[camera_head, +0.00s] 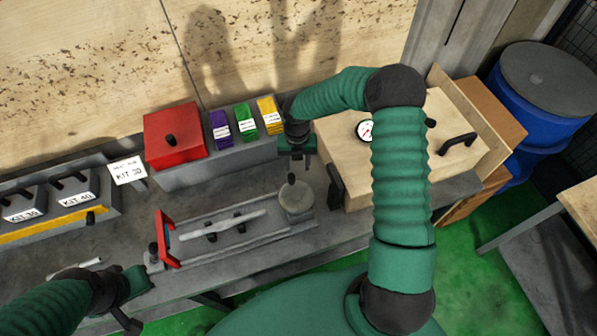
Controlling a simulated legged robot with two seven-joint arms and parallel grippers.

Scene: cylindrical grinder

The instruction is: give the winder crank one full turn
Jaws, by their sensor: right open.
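A grey round disc (297,200) with a small dark upright knob (291,179) sits at the right end of a long grey fixture (250,238) on the bench; it looks like the winder and its crank. My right gripper (297,153) is open and points down, just behind the knob in the picture and apart from it as far as I can tell. My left gripper (134,300) is low at the left, near the bench's front edge and far from the crank. Its fingers are hard to make out.
A red box (175,135) and purple, green and yellow packs (244,120) stand behind the fixture. A red bracket (165,240) is at its left end. A wooden box with a gauge (365,130) stands right of the crank. Kit bins (70,190) are at the left.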

